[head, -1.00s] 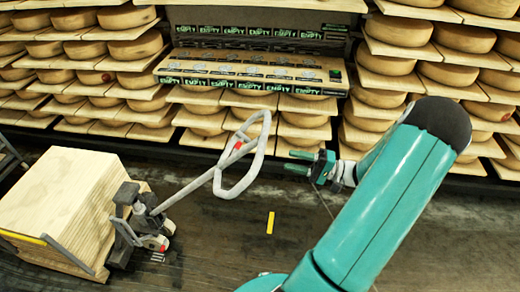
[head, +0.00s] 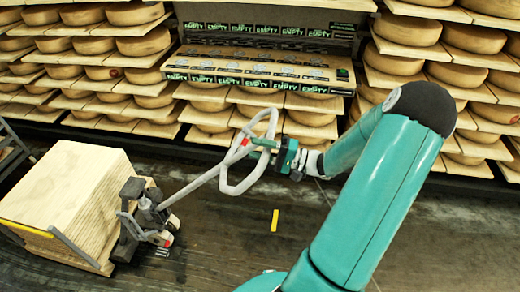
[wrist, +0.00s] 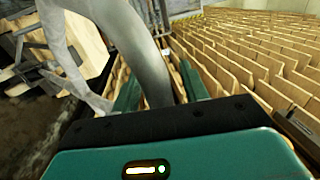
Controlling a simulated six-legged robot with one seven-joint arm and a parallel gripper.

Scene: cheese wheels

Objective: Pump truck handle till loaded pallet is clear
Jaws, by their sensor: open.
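The pallet truck (head: 147,214) stands at the left with its grey loop handle (head: 232,188) tilted up to the right. The loaded pallet (head: 72,198), a pale wooden stack, sits at its left; whether its underside is off the floor cannot be told. My gripper (head: 265,152) is at the right side of the handle loop. In the wrist view, the handle's grey bar (wrist: 143,50) passes between the two green fingers of my gripper (wrist: 160,88), which are open around it. Contact cannot be told.
A yellow floor mark (head: 275,220) lies on the dark floor. The floor between truck and shelves is clear.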

